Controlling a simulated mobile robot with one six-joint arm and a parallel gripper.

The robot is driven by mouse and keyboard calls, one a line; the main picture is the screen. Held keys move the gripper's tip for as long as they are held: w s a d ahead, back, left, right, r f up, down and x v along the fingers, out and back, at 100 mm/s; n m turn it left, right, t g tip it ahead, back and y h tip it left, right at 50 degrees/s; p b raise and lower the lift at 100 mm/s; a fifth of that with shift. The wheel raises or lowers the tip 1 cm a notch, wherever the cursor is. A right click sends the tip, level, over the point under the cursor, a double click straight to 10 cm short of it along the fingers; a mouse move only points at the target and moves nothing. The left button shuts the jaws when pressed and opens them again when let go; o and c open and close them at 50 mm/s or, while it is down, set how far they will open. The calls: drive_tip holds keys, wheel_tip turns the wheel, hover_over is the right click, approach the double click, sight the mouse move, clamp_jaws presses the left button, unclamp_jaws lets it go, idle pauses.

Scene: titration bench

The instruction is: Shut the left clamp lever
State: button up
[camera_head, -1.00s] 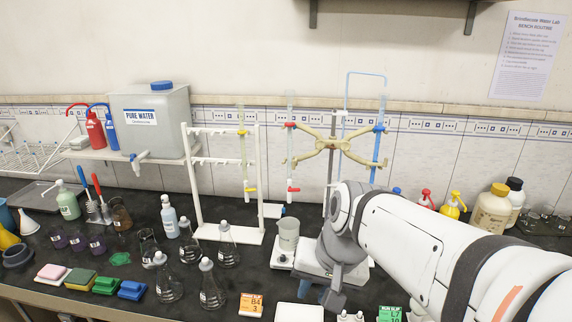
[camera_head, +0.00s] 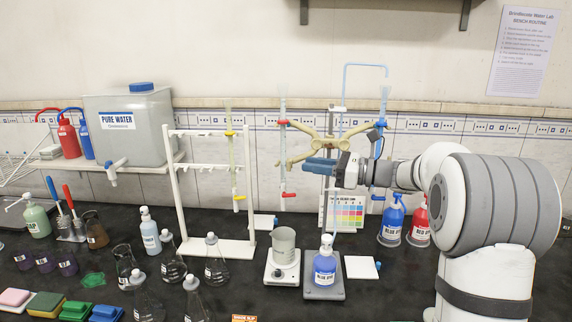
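The yellow double clamp (camera_head: 303,128) sits on an upright rod behind my arm. Its left lever, a small red piece (camera_head: 283,122), is at the left end beside a clear burette (camera_head: 283,155) with a red stopcock. The right end has a blue lever (camera_head: 381,124) beside a second burette. My gripper (camera_head: 309,166) points left just below the clamp's middle, to the right of the red lever and apart from it. It is seen side-on, so its finger gap is hidden. Part of the clamp is behind it. The lever's exact position is too small to tell.
A white rack (camera_head: 176,215) with another burette stands left of the clamp. Below are a grey beaker (camera_head: 283,243) on a white stirrer and a blue dye bottle (camera_head: 325,265) on a grey base. Several flasks stand front left. Dye bottles (camera_head: 393,222) stand near my arm.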

sight(289, 162)
drive_tip(key=p+x, duration=0.1)
drive_tip(key=x, duration=0.5)
drive_tip(key=shift+a, duration=0.4)
drive_tip(key=shift+s, duration=0.1)
clamp_jaws()
